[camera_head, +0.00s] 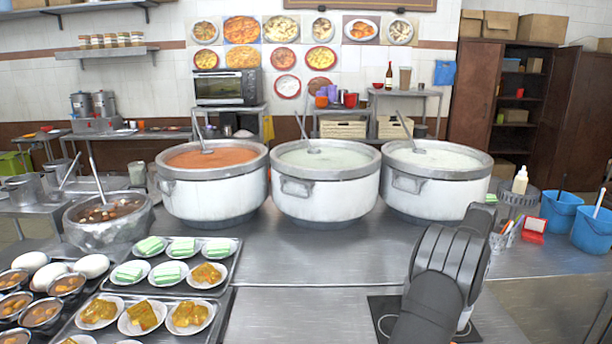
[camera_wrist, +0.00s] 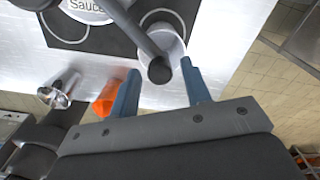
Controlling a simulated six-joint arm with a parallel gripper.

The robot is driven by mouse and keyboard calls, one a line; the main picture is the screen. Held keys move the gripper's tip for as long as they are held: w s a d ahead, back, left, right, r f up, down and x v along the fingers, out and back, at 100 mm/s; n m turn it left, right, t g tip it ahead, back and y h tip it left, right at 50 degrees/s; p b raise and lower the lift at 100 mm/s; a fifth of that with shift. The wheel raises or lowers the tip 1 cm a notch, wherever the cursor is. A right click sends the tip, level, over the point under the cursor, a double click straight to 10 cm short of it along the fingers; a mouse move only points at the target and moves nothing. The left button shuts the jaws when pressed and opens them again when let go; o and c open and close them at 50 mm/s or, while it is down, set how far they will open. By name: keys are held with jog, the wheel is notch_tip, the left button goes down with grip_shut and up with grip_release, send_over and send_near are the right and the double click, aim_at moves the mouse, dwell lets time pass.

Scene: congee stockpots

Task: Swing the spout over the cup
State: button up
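In the wrist view, a dark grey tube that looks like the spout (camera_wrist: 138,38) runs from a white round body marked "Sauce" (camera_wrist: 88,10) to a rounded dark tip. A pale round thing, probably the cup (camera_wrist: 174,42), sits behind the tip and is partly covered by it. I cannot tell whether the tip is over its mouth. My gripper (camera_wrist: 160,67) is open, with its two blue fingers on either side of the spout's tip and visible gaps to both. In the head view my gripper's wrist (camera_head: 455,262) hides the spout and cup.
A black mat (camera_wrist: 112,45) with white rings lies under them; its edge shows in the head view (camera_head: 380,308). An orange item (camera_wrist: 107,97) lies left of my fingers. Three large pots, including the right one (camera_head: 435,195), stand behind. The counter's middle (camera_head: 300,250) is clear.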

jog(key=shift+r, duration=3.5)
notch_tip(320, 180, down, 7)
jog(key=shift+s+a, duration=0.25)
